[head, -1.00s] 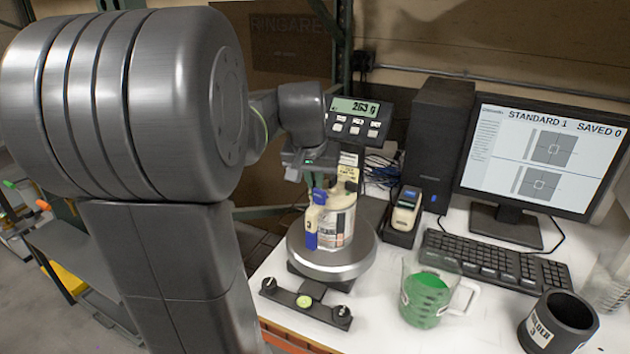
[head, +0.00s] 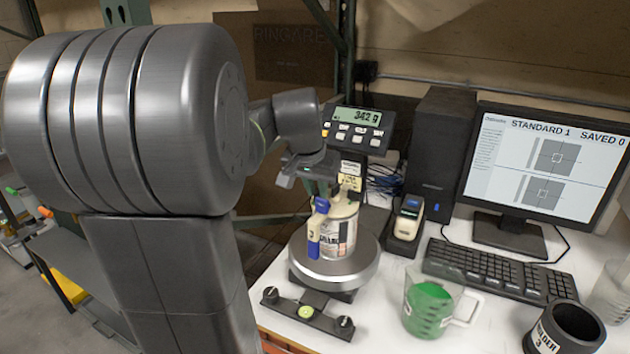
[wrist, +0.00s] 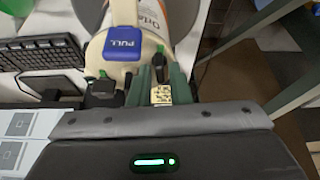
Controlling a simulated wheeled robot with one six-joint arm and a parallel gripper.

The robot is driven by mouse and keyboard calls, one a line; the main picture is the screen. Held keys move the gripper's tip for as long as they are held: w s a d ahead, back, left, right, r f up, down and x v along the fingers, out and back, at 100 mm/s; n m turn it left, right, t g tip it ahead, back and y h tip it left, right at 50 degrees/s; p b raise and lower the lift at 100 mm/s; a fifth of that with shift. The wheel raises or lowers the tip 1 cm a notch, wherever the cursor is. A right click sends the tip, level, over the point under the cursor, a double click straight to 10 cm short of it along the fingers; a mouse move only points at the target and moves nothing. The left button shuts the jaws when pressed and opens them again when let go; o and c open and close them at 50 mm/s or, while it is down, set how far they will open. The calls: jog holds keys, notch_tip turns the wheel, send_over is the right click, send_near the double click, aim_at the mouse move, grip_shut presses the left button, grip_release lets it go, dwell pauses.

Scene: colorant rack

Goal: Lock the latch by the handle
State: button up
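A pale canister (head: 340,230) with a printed label stands on the round scale pan (head: 333,275). A blue latch (head: 315,240) hangs on its near side; in the wrist view the blue PULL tab (wrist: 122,45) lies across the canister's rim. My gripper (head: 320,188) is just above the canister's top, close over the latch. In the wrist view its green fingers (wrist: 160,85) are close together, with a narrow gap and a small yellow label (wrist: 161,95) showing between them. Whether they grip anything is unclear. Black parts of the canister top are partly hidden by the fingers.
The scale display (head: 358,130) stands behind, reading about 342 g. A black and white handheld device (head: 407,218) is to the right. A green-filled beaker (head: 428,308), keyboard (head: 495,270), monitor (head: 545,165) and black holder (head: 565,330) fill the right side.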

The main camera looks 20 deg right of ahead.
jog(key=b+v, duration=0.1)
jog(key=v, duration=1.2)
jog(key=shift+r, duration=0.35)
jog(key=shift+s+a+f, duration=0.1)
jog(key=p+x, duration=0.1)
jog(key=x, duration=1.2)
jog(key=shift+f, duration=0.25)
